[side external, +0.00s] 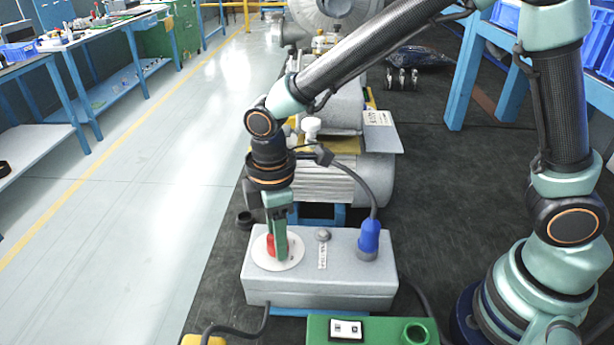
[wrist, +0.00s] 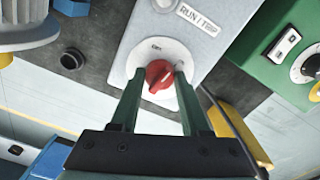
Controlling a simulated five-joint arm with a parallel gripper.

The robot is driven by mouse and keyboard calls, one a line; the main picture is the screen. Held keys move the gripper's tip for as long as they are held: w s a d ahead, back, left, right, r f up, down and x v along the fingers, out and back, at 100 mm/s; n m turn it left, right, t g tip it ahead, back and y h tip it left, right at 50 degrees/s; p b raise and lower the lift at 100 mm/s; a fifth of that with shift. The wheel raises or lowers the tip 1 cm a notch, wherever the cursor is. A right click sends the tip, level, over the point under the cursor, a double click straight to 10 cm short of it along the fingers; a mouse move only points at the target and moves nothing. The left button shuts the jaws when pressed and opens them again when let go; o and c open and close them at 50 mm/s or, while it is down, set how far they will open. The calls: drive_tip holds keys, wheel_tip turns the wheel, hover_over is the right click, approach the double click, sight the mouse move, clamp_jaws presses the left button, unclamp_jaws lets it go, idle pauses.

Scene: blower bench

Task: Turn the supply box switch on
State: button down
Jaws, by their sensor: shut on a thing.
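The grey supply box (side external: 345,285) lies on the dark bench mat. Its red rotary switch (side external: 270,246) sits on a round white plate (side external: 290,262) at the box's left end. My gripper (side external: 281,254) points down over this plate and partly hides the switch. In the wrist view the red switch (wrist: 160,75) is between the two green fingers of my gripper (wrist: 159,82), which is shut on it. An "On" mark (wrist: 156,48) shows on the white plate (wrist: 178,50), above the switch in that view. I cannot tell exactly which position the switch points to.
A blue plug (side external: 369,240) with a black cable and a grey round indicator (side external: 323,235) stand on the box top. A "RUN / TRIP" label (wrist: 199,15) is beside the indicator. A green box (side external: 372,331) is in front; the blower motor (side external: 330,178) is behind.

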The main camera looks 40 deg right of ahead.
drive_tip(key=m, duration=0.5)
idle(0.5)
drive_tip(key=shift+c, duration=1.9)
unclamp_jaws()
wheel_tip(320, 180, up, 12)
drive_tip(key=shift+r, duration=0.1)
